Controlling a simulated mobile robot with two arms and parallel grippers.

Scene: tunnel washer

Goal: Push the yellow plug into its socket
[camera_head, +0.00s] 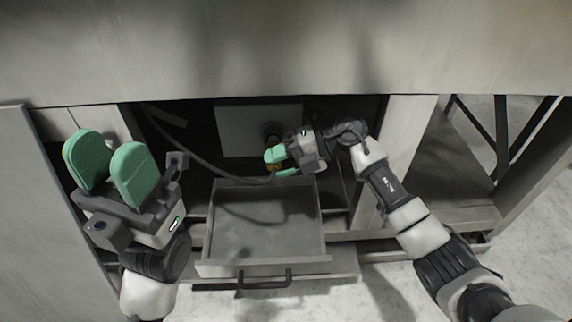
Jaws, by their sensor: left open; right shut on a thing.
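My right gripper (280,161) is shut on the yellow plug (269,167), of which only a small part shows beside the green fingers. The plug is close to a dark round socket (270,131) on a grey panel; I cannot tell whether the two touch. A dark cable (205,165) runs from the upper left of the recess towards the plug. My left gripper (109,170) is open and empty at the left, its two green fingers apart, well away from the plug.
An open, empty metal drawer (265,222) with a dark handle (264,281) sticks out below the plug. The grey panel (235,130) stands at the back of the dark recess. A broad metal housing (285,50) overhangs it. A light post (407,135) bounds the recess at right.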

